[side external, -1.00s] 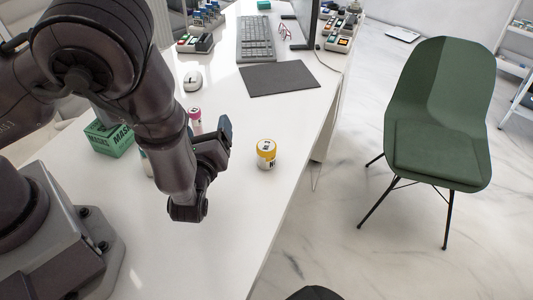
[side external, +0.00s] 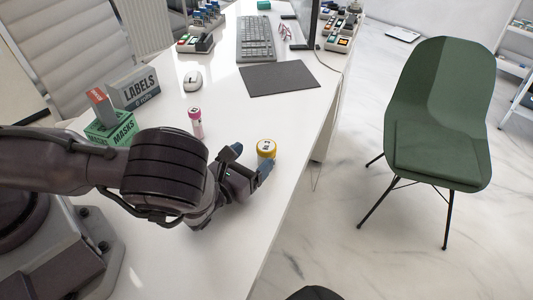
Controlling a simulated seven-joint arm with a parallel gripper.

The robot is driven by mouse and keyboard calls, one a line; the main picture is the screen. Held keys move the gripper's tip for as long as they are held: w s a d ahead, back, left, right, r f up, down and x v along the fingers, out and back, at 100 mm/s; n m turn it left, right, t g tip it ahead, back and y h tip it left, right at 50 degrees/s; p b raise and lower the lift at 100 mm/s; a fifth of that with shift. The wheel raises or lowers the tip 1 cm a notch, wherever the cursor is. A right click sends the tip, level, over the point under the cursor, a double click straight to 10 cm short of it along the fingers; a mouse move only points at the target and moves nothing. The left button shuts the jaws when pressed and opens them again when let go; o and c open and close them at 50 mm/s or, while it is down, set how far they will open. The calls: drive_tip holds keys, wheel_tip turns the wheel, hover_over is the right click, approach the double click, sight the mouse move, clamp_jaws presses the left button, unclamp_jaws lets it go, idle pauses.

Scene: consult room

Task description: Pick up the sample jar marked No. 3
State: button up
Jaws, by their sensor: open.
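A small jar with a yellow lid (side external: 266,147) stands upright on the white desk. Its lid carries a dark mark that is too small to read, and its lower body is partly hidden by my gripper. My gripper (side external: 252,158) is open, with its blue-tipped fingers pointing at the jar. One finger is at the jar's left and the other is in front of its lower right. I cannot tell whether either finger touches it. A slim pink-capped container (side external: 195,122) stands further left on the desk, also marked on top.
A green masks box (side external: 110,130) and a grey labels box (side external: 135,88) stand at the left. The desk's right edge is close to the jar. A green chair (side external: 440,120) stands beyond.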

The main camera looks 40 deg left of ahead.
sight(261, 152)
drive_tip(key=w, duration=0.5)
drive_tip(key=shift+w+a+r, duration=0.1)
drive_tip(key=shift+w+r, duration=0.1)
drive_tip(key=c, duration=1)
